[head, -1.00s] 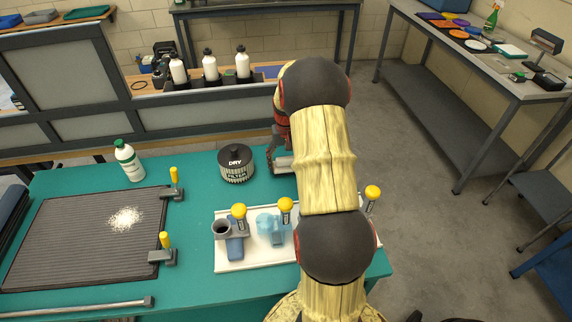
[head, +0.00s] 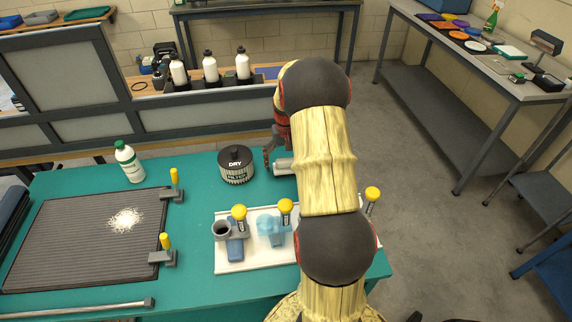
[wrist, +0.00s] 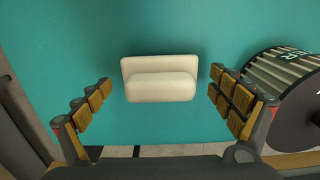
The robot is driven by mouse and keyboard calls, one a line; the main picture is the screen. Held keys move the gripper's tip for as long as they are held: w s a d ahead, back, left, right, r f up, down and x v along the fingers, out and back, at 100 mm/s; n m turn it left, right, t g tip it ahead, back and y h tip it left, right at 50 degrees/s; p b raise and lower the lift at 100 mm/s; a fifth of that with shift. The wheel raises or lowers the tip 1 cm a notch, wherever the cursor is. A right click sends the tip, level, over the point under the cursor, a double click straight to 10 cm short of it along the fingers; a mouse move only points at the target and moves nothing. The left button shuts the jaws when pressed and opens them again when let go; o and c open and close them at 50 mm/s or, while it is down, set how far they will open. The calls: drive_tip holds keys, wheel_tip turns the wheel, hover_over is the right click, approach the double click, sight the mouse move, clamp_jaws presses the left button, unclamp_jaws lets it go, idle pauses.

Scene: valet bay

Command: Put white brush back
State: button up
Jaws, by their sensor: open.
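The white brush (wrist: 160,80), a pale block with a rounded grip along one side, lies on the teal tabletop in the wrist view. In the head view a pale piece, likely the same brush (head: 284,166), shows beside my gripper, partly hidden by my arm. My gripper (wrist: 159,92) is open, with one padded finger to the left of the brush and one to the right. Gaps show on both sides, so the fingers do not touch it. In the head view my gripper (head: 270,158) is mostly hidden behind my arm.
The black-lidded DRY FILTER canister (head: 236,166) stands close to my gripper; it also shows at the right in the wrist view (wrist: 285,80). A white tray (head: 258,262) holds cups with yellow-knobbed clamps. A ribbed mat (head: 80,240) and a bottle (head: 129,162) are left.

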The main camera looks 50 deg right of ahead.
sight(286, 159)
wheel_tip(286, 159, up, 12)
drive_tip(key=p, duration=0.3)
drive_tip(key=shift+f, duration=0.2)
drive_tip(key=s+a+r+n+t+h, duration=0.1)
drive_tip(key=a+r+n, duration=0.1)
drive_tip(key=a+r, duration=0.75)
drive_tip(key=s+a+r+n+t, duration=0.15)
drive_tip(key=a+r, duration=0.45)
drive_tip(key=a, duration=0.7)
drive_tip(key=s+a+r+n+t, duration=0.1)
drive_tip(key=s+a+n, duration=0.1)
drive_tip(key=s+a, duration=0.6)
drive_tip(key=s+a+r+n+t+y, duration=0.1)
drive_tip(key=s+a+n+t, duration=0.1)
drive_tip(key=s+a, duration=0.6)
drive_tip(key=shift+a+r, duration=0.3)
drive_tip(key=shift+a, duration=0.7)
drive_tip(key=shift+n, duration=0.25)
